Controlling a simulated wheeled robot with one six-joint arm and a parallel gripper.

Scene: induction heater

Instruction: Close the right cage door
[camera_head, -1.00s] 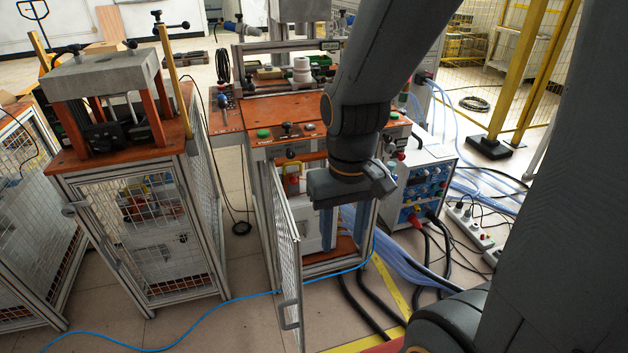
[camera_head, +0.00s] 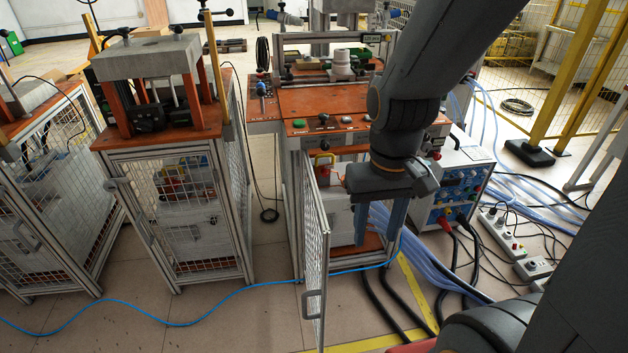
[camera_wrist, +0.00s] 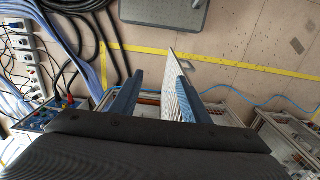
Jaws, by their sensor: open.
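The right cage door (camera_head: 316,250) is a mesh panel in a metal frame, swung open and jutting forward from the left side of the right cage (camera_head: 297,200). Its handle (camera_head: 314,303) is near the lower front end. My gripper (camera_head: 380,225) is open, pointing down in front of the cage opening, right of the door. In the wrist view the door (camera_wrist: 180,85) shows edge-on beside the right finger of my gripper (camera_wrist: 158,85), with the handle (camera_wrist: 183,62) beyond. I cannot tell whether finger and door touch. Nothing is held.
A second caged stand (camera_head: 185,225) is to the left. The blue control box (camera_head: 458,190) is to the right, with black cables and pale hoses (camera_head: 420,260) on the floor. A blue cable (camera_head: 200,322) crosses the floor in front. Floor between the cages is mostly clear.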

